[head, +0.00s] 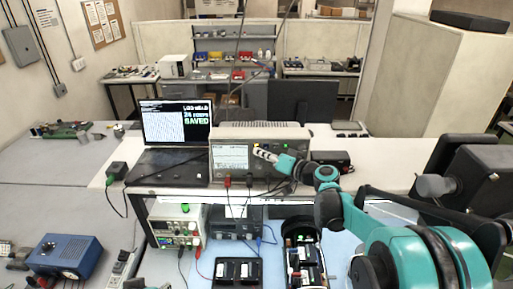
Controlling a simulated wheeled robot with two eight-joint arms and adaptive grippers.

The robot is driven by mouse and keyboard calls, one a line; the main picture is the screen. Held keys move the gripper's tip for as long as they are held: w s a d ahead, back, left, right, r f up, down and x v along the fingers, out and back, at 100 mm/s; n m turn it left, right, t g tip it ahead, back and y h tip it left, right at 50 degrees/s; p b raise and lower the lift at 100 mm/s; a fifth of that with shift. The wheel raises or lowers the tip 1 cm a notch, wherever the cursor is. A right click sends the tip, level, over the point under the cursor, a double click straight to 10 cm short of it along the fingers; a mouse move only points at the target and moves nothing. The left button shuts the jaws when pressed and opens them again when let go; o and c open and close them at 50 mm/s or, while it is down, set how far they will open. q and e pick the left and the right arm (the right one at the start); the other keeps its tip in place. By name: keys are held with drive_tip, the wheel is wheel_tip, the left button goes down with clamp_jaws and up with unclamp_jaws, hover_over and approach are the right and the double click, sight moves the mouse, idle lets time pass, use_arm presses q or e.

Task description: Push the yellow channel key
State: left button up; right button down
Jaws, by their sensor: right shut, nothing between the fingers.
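A grey oscilloscope-like instrument (229,138) stands on the raised shelf, with a lit screen (231,158) on its left side and small keys on its right side. A small yellowish key (257,146) shows right by the fingertips of my right gripper (259,152). The gripper is shut and empty, pointing left across the instrument's front. I cannot tell whether the tips touch the key. The gripper and wrist hide part of the lower right panel. Only a bit of teal, likely my left arm, shows at the bottom edge; its gripper is not visible.
A laptop (175,122) stands left of the instrument, and a black box (331,158) sits to its right. Leads hang from the instrument's front. Below are a power supply (174,229) and a blue box (66,256). My right arm fills the lower right.

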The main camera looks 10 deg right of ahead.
drive_tip(key=shift+s+a, duration=0.1)
drive_tip(key=shift+s, duration=0.5)
drive_tip(key=s, duration=0.3)
drive_tip(key=s+a, duration=0.1)
drive_tip(key=s, duration=0.1)
drive_tip(key=shift+s+a, duration=0.1)
drive_tip(key=shift+s, duration=0.3)
